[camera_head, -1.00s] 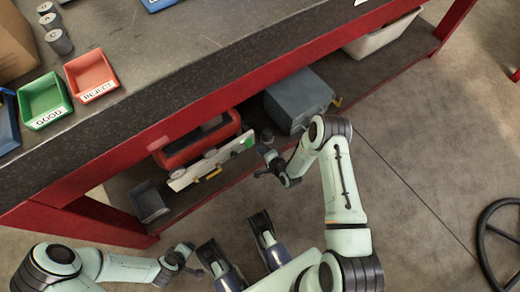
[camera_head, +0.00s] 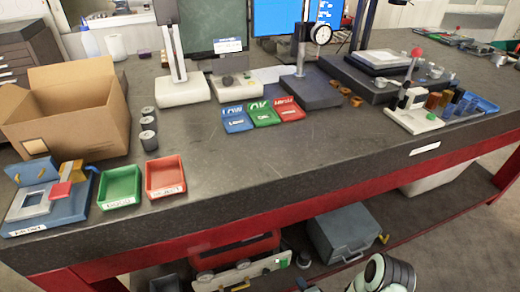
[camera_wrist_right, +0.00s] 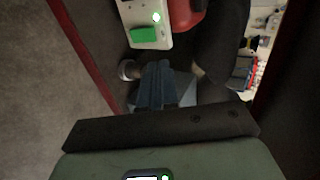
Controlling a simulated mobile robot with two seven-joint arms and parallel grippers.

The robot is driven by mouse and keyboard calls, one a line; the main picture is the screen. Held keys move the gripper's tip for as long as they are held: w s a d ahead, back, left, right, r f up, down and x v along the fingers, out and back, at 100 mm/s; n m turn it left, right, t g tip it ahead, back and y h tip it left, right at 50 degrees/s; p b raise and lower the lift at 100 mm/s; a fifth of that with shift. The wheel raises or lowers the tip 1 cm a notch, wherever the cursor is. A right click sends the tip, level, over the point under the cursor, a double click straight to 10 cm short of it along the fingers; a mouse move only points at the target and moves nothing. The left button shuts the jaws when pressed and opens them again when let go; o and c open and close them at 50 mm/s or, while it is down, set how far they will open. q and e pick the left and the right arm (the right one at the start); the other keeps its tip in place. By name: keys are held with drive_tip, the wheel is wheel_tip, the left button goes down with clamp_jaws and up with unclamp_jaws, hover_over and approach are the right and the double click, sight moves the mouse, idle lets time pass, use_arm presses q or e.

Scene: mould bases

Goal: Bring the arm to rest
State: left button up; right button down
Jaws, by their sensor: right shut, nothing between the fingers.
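My right arm shows at the bottom edge of the head view, beside the lower shelf. My right gripper (camera_head: 307,285) is only partly in frame there, low in front of the shelf. In the right wrist view its fingers (camera_wrist_right: 155,88) are together with nothing between them. A small dark cylinder (camera_wrist_right: 129,69) appears close to the fingertips in that view, and it also stands on the shelf in the head view (camera_head: 303,259). I cannot tell whether they touch. My left gripper is out of view.
The red-framed bench (camera_head: 300,180) is above. On its shelf are a grey toolbox (camera_head: 345,232), a red toolbox (camera_head: 235,252) and a white panel (camera_head: 240,274) with a green switch. A green tray (camera_head: 120,187) and a red tray (camera_head: 165,177) sit on the benchtop.

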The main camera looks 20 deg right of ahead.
drive_tip(key=s+a+f+n+g+y, duration=0.1)
drive_tip(key=s+a+n+g, duration=0.45)
drive_tip(key=s, duration=0.35)
drive_tip(key=s+a+n+g, duration=0.4)
drive_tip(key=s+n, duration=0.3)
drive_tip(key=s, duration=0.1)
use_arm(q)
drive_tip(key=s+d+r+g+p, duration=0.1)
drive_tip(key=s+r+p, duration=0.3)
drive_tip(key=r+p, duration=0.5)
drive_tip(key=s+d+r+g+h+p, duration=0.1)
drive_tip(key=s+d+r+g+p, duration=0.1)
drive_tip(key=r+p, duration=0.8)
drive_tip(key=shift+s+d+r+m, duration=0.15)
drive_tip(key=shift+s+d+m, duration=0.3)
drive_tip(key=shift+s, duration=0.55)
use_arm(e)
drive_tip(key=s+a+r+g, duration=0.1)
drive_tip(key=s+r, duration=0.3)
drive_tip(key=r, duration=0.5)
drive_tip(key=s+a+r+g+y, duration=0.1)
drive_tip(key=s+r, duration=0.3)
drive_tip(key=r, duration=0.6)
drive_tip(key=shift+a+g+y, duration=0.3)
drive_tip(key=shift+a+g, duration=0.45)
drive_tip(key=shift+a, duration=0.05)
drive_tip(key=shift+n, duration=0.25)
